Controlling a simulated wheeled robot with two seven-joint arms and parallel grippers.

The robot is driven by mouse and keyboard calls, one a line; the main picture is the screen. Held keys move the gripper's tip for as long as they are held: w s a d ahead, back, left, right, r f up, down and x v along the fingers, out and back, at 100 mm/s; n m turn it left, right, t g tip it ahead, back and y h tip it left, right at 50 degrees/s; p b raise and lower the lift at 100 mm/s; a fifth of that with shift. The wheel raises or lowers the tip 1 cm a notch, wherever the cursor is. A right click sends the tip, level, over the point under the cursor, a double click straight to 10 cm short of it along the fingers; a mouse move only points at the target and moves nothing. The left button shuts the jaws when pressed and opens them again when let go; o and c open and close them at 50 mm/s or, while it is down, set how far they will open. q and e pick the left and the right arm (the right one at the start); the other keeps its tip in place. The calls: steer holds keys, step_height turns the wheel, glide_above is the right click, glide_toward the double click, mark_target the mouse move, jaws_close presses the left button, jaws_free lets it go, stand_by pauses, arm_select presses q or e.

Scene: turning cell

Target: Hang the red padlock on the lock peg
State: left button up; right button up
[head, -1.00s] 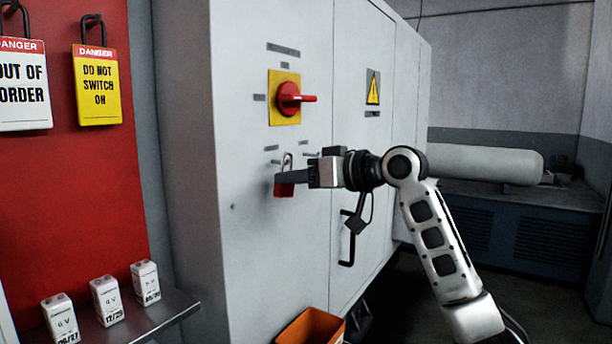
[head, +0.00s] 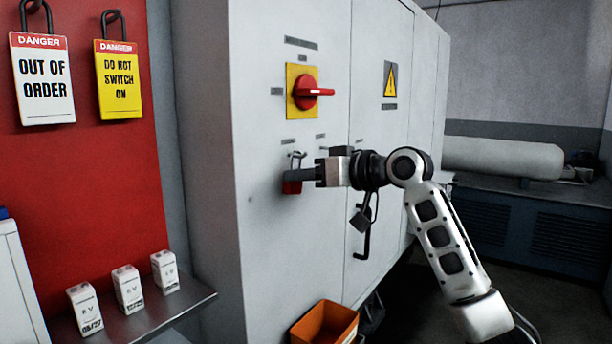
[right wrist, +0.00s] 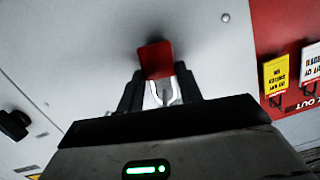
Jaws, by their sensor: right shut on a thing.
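The red padlock (head: 291,187) is upright in front of the grey cabinet, shackle up, below the red rotary switch. My right gripper (head: 296,174) is shut on it, reaching in from the right. In the right wrist view the padlock's red body (right wrist: 155,60) and pale shackle (right wrist: 163,93) show between the fingers. A small lock peg (head: 298,153) is at the top of the shackle, under a label plate. I cannot tell whether the shackle is around the peg or just in front of it. My left gripper is not in view.
The red switch (head: 306,92) sits on a yellow plate above. An orange bin (head: 325,322) stands below. A shelf (head: 196,303) with white blocks is at left.

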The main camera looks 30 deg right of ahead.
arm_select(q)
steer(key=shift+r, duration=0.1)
arm_select(e)
steer(key=o, duration=1.1)
arm_select(q)
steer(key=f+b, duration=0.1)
steer(key=b, duration=0.1)
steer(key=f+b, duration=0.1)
steer(key=b, duration=0.2)
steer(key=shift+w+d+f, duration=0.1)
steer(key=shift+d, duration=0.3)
arm_select(e)
steer(key=v, duration=1.6)
